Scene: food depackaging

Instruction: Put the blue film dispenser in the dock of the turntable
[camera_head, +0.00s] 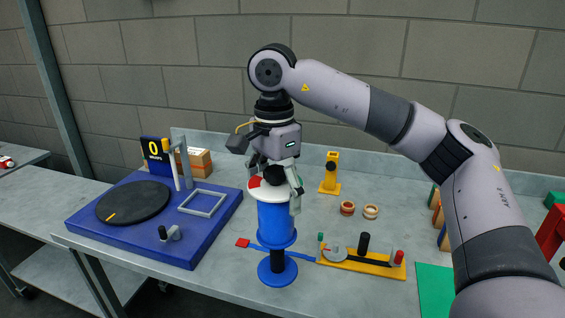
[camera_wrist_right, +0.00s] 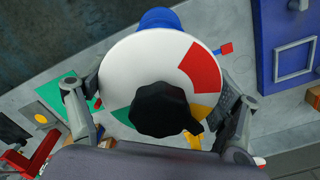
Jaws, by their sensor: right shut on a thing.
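The blue film dispenser (camera_head: 275,222) is an upright blue roll on a black core with a round blue foot. Its white top has coloured sectors and a black knob, clear in the right wrist view (camera_wrist_right: 140,62). My right gripper (camera_head: 275,184) comes from above and is shut on the white top, one finger on each side. I cannot tell whether the foot touches the table. The turntable (camera_head: 185,246) is a blue base at the left with a black disc, a mast and a display reading 0. Its dock, an empty grey square frame (camera_head: 222,208), is left of the dispenser. My left gripper is out of view.
A blue strip with a red tab (camera_head: 242,242) lies by the dispenser's foot. A yellow board with pegs (camera_head: 361,262) is close on the right.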

